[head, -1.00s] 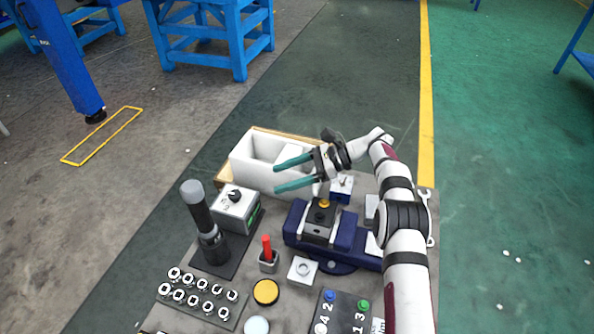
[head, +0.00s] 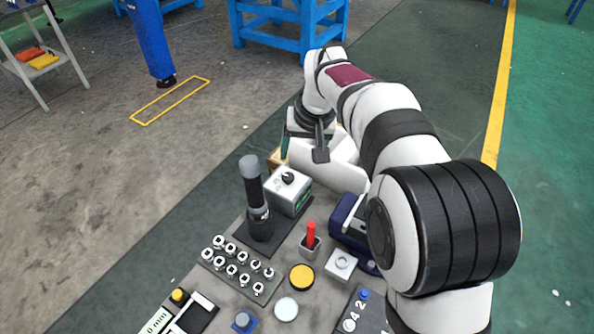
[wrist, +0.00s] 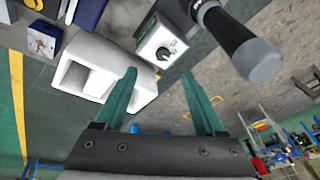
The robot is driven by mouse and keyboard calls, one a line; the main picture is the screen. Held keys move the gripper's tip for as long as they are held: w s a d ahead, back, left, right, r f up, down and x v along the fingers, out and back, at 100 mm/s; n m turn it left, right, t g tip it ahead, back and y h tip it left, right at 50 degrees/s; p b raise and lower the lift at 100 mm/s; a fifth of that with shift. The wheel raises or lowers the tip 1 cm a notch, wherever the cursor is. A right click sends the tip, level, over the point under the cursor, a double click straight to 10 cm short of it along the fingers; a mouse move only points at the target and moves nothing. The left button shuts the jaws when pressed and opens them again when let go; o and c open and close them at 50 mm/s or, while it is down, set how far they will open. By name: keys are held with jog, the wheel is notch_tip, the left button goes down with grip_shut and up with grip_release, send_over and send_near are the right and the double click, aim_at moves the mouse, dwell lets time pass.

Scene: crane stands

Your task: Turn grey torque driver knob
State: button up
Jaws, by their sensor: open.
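A grey box with a black dial knob (head: 287,178) on its top face stands on a dark base plate. In the wrist view this knob (wrist: 163,53) is above and between my fingertips. A tall black driver with a rounded grey cap (head: 250,167) stands upright left of the box. The cap (wrist: 257,60) is large at upper right in the wrist view, right of my fingers. My gripper (wrist: 158,82) has two green fingers spread with nothing between them, apart from both. In the head view my gripper (head: 285,152) is behind the box, mostly hidden by my wrist.
A white bin (head: 330,165) lies behind my wrist, close to the fingers. A red-handled holder (head: 311,237), a yellow button (head: 301,277), a rack of several white-ringed parts (head: 240,265) and a blue vise (head: 350,225) fill the bench. Open floor lies left of the bench.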

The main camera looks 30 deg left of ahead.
jog(key=s+r+n+t, duration=0.1)
jog(key=r+n, duration=0.1)
send_near(288, 177)
jog(key=shift+n, duration=0.4)
jog(key=x, duration=0.8)
grip_shut()
